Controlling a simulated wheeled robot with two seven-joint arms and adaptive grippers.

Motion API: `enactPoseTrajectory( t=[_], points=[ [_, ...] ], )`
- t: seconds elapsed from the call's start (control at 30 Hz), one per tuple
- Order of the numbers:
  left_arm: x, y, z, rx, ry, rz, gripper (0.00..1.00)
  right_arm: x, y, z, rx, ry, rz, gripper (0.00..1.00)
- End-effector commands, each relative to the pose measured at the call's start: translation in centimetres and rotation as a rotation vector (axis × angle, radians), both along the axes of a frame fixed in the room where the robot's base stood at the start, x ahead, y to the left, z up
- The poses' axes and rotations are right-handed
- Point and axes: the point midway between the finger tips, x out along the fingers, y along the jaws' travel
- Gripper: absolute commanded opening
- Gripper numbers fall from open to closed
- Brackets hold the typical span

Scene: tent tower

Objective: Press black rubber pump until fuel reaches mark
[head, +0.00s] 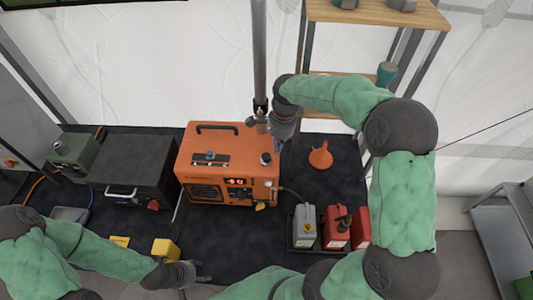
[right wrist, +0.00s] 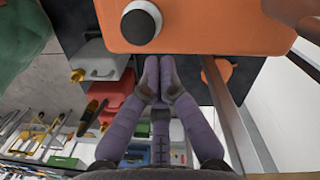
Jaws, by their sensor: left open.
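The orange generator (head: 228,165) stands on the dark table. A round black cap in a white ring (head: 265,158) sits on its top right; I cannot tell whether this is the rubber pump. The same black cap (right wrist: 138,27) shows large in the right wrist view. My right gripper (head: 273,133) is beside the generator's back right corner, in front of a grey pole. Its fingertips (right wrist: 158,62) are together with nothing between them, apart from the cap. My left gripper (head: 193,274) is open and empty at the table's front. No fuel level or mark can be made out.
An orange funnel (head: 320,156) lies right of the generator. A tray at the front right holds a grey can (head: 305,228) and red cans (head: 335,228). A black box (head: 125,165) stands left, and a yellow block (head: 165,248) is near my left gripper.

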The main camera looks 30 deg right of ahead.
Motion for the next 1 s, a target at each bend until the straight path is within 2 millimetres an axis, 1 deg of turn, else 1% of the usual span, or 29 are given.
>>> enactPoseTrajectory(
  t=[0.23, 0.37, 0.47, 0.7, 0.8, 0.9, 1.0],
  points=[
    [0.0, 0.0, -0.1, 0.0, 0.0, 0.0, 0.6, 0.0, 0.1, 0.1, 0.0, -0.001, 0.001, 0.0],
    [0.0, 0.0, -0.1, 0.0, 0.0, 0.0, 0.6, 0.1, -0.1, 1.2, 0.0, -0.004, 0.001, 0.0],
    [0.0, 0.0, -0.1, 0.0, 0.0, 0.0, 0.6, 0.1, -0.2, 2.7, -0.001, -0.005, 0.0, 0.0],
    [0.0, 0.0, -0.1, 0.0, 0.0, 0.0, 0.6, 0.1, -0.7, 7.5, 0.0, -0.003, 0.001, 0.0],
    [0.0, 0.0, -0.1, 0.0, 0.0, 0.0, 0.6, 0.1, -0.9, 9.2, 0.0, -0.002, 0.001, 0.0],
    [0.0, 0.0, -0.1, 0.0, 0.0, 0.0, 0.6, 0.1, -1.0, 10.5, 0.0, -0.002, 0.002, 0.0],
    [0.0, 0.0, -0.1, 0.0, 0.0, 0.0, 0.6, 0.1, -1.1, 11.4, 0.0, -0.001, 0.002, 0.0]
  ],
)
